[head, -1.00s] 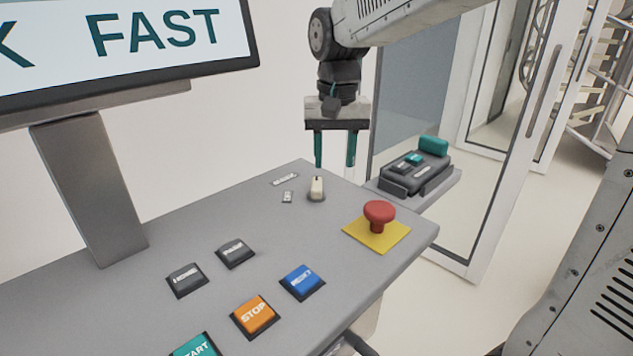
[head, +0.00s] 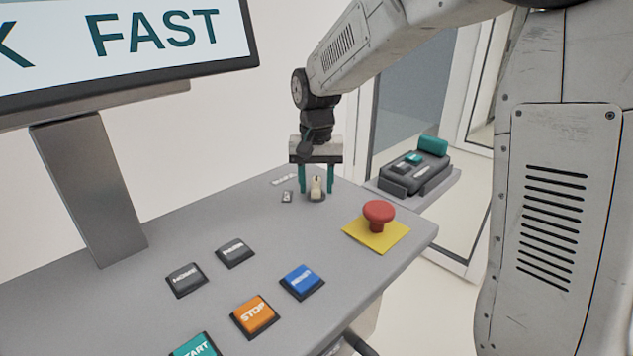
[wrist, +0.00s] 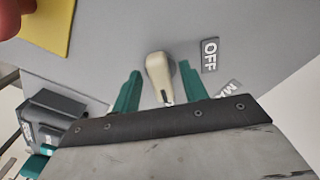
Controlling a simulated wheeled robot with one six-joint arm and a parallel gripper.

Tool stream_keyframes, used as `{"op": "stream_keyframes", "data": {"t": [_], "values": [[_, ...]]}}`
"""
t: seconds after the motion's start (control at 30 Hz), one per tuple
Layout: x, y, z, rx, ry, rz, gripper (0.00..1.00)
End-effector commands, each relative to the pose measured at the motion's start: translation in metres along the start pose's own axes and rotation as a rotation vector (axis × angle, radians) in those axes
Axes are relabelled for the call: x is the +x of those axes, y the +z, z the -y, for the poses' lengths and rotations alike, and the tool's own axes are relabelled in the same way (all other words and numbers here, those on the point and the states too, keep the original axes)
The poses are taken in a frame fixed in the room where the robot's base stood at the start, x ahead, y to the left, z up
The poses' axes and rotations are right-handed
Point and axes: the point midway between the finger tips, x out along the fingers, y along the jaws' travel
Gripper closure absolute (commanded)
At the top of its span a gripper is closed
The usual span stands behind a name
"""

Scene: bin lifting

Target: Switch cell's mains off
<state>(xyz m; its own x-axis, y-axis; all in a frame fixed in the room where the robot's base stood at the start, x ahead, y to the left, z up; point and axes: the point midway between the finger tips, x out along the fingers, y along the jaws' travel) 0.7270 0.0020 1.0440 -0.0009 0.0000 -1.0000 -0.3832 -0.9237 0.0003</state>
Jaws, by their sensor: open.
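The mains switch is a small cream knob (head: 316,187) on a dark round base, near the back right of the grey console (head: 215,218). In the wrist view the knob (wrist: 160,76) shows between the two green fingers, with a dark mark at its near end. An OFF label (wrist: 210,54) lies beside it, and a second label (wrist: 228,94) is partly cut off by my gripper. My gripper (head: 316,190) points down over the knob, open, one finger on each side. I cannot tell whether either finger touches it.
A red mushroom button (head: 379,212) on a yellow plate stands right of the knob. HOME, STOP, START and blue buttons (head: 302,281) sit nearer the front. A screen (head: 120,45) rises at the left. A dark device (head: 415,170) sits beyond the console's right edge.

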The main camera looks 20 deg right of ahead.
Motion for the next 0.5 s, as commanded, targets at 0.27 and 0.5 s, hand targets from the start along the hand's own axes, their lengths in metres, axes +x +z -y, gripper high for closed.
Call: {"op": "stream_keyframes", "data": {"t": [0.27,0.5], "values": [[0.0008,0.0001,0.0003,-0.001,0.0,0.0,0.65],[0.0006,0.0001,0.0003,-0.001,0.0,-0.001,1.0]]}}
